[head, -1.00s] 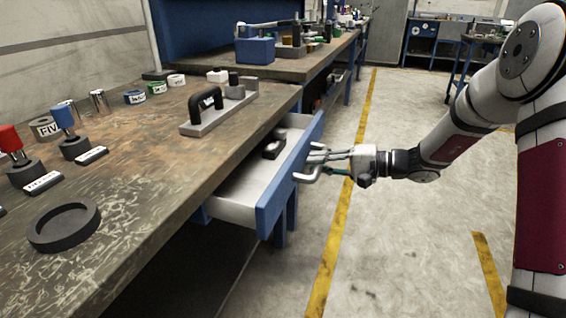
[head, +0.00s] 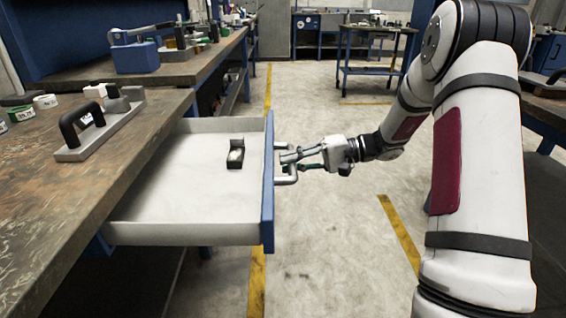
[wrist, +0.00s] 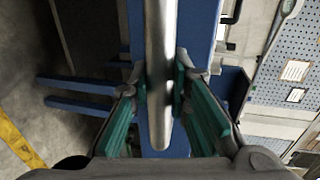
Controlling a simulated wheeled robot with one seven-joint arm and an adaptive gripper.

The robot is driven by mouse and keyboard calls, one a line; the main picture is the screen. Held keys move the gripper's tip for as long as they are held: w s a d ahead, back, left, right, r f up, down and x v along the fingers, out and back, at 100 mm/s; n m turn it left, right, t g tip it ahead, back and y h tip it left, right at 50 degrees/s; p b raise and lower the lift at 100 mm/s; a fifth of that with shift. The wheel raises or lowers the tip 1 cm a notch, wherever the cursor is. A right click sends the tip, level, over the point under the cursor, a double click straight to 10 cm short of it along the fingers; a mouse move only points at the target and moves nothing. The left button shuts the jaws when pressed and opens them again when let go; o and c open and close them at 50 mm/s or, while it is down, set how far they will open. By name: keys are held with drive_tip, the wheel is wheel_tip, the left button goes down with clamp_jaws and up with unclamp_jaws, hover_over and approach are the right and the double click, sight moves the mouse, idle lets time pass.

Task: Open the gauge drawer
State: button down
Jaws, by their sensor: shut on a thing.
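The gauge drawer (head: 180,180) stands well out from the workbench in the head view, with a pale interior and a blue front panel (head: 268,185). A small dark block-like object (head: 236,155) with a light face lies inside it. A metal bar handle (head: 289,172) is on the drawer's front. My gripper (head: 300,158) is at this handle, to the right of the front. In the wrist view the green-padded fingers (wrist: 160,100) stand on both sides of the handle (wrist: 161,60) and are shut on it.
The workbench (head: 150,140) is to the left, with a black-handled tool on a grey base (head: 95,130) near its edge. Another bench (head: 190,68) stands behind. The floor (head: 320,250) right of the drawer is clear, with yellow lines.

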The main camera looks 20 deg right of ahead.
drive_tip(key=c, duration=1.5)
unclamp_jaws()
drive_tip(key=shift+d, duration=0.1)
drive_tip(key=v, duration=1.2)
